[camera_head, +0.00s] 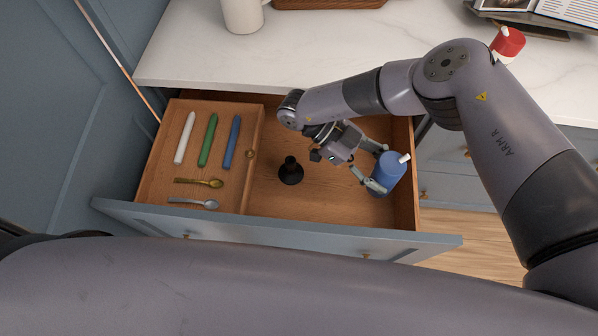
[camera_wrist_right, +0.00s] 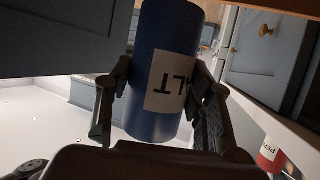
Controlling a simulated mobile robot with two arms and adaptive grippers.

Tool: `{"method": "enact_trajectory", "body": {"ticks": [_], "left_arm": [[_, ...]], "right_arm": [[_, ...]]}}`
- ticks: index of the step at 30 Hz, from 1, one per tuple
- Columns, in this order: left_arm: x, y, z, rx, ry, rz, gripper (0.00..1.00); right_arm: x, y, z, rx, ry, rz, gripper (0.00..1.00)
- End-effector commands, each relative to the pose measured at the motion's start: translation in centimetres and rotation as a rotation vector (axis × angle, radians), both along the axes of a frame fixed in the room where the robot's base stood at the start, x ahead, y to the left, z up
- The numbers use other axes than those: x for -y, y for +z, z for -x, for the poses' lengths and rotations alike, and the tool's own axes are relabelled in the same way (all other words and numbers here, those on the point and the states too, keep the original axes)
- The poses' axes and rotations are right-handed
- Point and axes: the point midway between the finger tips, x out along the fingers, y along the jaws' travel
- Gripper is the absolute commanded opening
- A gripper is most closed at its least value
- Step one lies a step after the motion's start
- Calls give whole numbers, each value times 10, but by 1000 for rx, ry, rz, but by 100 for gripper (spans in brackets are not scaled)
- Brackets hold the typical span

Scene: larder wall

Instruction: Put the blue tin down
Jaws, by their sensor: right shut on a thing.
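The blue tin (camera_head: 391,168) is over the right part of the open drawer (camera_head: 330,205). My left gripper is not in view.
A wooden tray (camera_head: 228,117) in the drawer's left holds three coloured sticks and two spoons. A black knobbed object (camera_head: 290,172) stands mid-drawer. Drawer floor between it and the tin looks clear. The counter (camera_head: 330,55) holds a white mug (camera_head: 242,14) and a red tin (camera_head: 508,43).

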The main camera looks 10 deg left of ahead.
Motion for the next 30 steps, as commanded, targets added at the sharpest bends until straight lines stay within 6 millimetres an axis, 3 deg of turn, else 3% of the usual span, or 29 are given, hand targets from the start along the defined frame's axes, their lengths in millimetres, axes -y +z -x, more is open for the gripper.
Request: {"method": "enact_trajectory", "body": {"ticks": [8,15,22,25,30], "left_arm": [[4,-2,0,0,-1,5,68],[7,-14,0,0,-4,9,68],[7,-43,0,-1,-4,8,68],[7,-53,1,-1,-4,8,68],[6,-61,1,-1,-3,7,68]], "right_arm": [[0,-7,-1,-5,-2,5,11],[0,-68,1,-7,-6,6,11],[0,-131,0,-4,-5,5,11],[0,-148,0,-4,-5,6,11],[0,-160,-1,-3,-1,4,11]]}}
